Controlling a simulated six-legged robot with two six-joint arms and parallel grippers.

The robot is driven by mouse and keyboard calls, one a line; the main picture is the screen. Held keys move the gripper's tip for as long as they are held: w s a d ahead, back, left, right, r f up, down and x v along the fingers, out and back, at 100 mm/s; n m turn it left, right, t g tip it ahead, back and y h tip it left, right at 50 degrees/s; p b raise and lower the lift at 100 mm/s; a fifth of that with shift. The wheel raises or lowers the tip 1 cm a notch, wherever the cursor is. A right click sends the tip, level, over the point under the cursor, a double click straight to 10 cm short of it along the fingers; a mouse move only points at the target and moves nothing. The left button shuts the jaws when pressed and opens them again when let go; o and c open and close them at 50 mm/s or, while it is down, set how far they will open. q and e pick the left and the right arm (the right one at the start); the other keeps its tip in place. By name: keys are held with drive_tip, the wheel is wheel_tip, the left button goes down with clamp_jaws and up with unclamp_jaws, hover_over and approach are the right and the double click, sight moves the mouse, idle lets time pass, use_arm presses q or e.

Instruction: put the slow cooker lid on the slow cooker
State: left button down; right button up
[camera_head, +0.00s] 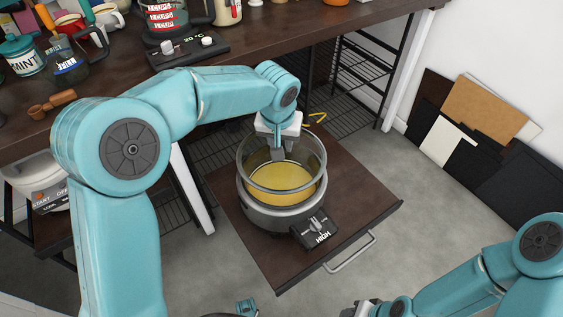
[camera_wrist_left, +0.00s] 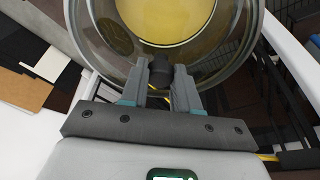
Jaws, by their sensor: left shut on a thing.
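The slow cooker (camera_head: 264,217) stands on a pulled-out dark board, with yellow contents inside and a black control box marked HIGH at its front. The glass slow cooker lid (camera_head: 320,153) is above the pot, tilted, its far side raised. My left gripper (camera_head: 277,153) is shut on the lid's dark knob (camera_wrist_left: 160,64). In the left wrist view the lid's glass (camera_wrist_left: 108,38) fills the top, with the yellow contents showing through it. The gap between lid and pot rim is hard to judge. My right gripper (camera_head: 360,308) is partly cut off at the bottom edge; its fingers are not clear.
The pulled-out board (camera_head: 358,205) has free room right of the cooker and a metal handle (camera_head: 350,252) in front. A dark counter (camera_head: 110,88) with jars, mugs and a scale lies above left. Wire shelves (camera_head: 355,85) stand behind. Flat panels (camera_head: 485,107) lean against the right wall.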

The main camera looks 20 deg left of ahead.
use_arm(q)
drive_tip(key=shift+f, duration=0.25)
drive_tip(key=shift+w+d+f+b, duration=0.1)
drive_tip(key=shift+w+f+b, duration=0.05)
drive_tip(key=shift+f+b, duration=0.3)
drive_tip(key=shift+s+f+b, duration=0.2)
drive_tip(key=shift+f+b, duration=0.35)
drive_tip(key=shift+f, duration=0.15)
drive_tip(key=shift+b+x, duration=0.7)
drive_tip(key=shift+x, duration=0.25)
drive_tip(key=shift+s+f, duration=0.15)
drive_tip(key=shift+f, duration=0.2)
drive_tip(key=shift+f+b, duration=0.5)
drive_tip(key=shift+b, duration=0.15)
drive_tip(key=c, duration=0.8)
unclamp_jaws()
drive_tip(key=shift+s, duration=0.1)
drive_tip(key=shift+o, duration=0.2)
